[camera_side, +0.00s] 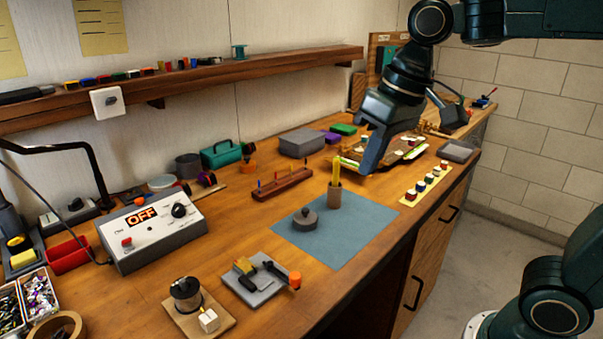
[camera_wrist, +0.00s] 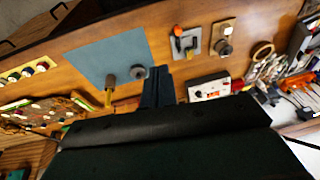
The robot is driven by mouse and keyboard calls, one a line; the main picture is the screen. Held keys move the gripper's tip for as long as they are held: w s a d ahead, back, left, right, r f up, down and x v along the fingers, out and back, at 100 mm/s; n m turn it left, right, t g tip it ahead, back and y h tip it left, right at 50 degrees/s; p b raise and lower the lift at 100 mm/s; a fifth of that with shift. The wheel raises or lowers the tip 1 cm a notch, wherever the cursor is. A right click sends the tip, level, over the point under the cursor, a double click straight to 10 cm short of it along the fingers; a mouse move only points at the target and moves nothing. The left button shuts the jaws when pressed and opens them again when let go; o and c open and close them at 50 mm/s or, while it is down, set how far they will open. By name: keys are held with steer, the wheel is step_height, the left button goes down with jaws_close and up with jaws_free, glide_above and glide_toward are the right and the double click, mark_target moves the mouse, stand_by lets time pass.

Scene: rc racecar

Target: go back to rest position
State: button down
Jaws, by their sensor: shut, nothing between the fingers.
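My gripper (camera_side: 350,163) is shut and empty. In the side view it hangs above the back right of the bench, close to the circuit board with parts (camera_side: 405,152). In the wrist view my gripper (camera_wrist: 158,75) points toward the blue-grey mat, its fingers together. I cannot tell its exact height above the bench.
The blue-grey mat (camera_side: 345,235) carries a yellow tool in a brown cup (camera_side: 335,192) and a grey round lidded piece (camera_side: 305,219). A control box reading OFF (camera_side: 155,228) stands at left. A wooden shelf (camera_side: 200,84) runs along the wall. The mat's front is clear.

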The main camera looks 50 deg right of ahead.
steer(key=s+d+f+t+h, duration=0.1)
steer(key=s+d+f, duration=0.4)
steer(key=s, duration=0.6)
steer(key=shift+d+t, duration=0.15)
steer(key=shift+t, duration=0.65)
steer(key=c, duration=1)
jaws_free()
steer(key=shift+f, duration=0.1)
steer(key=shift+c, duration=0.2)
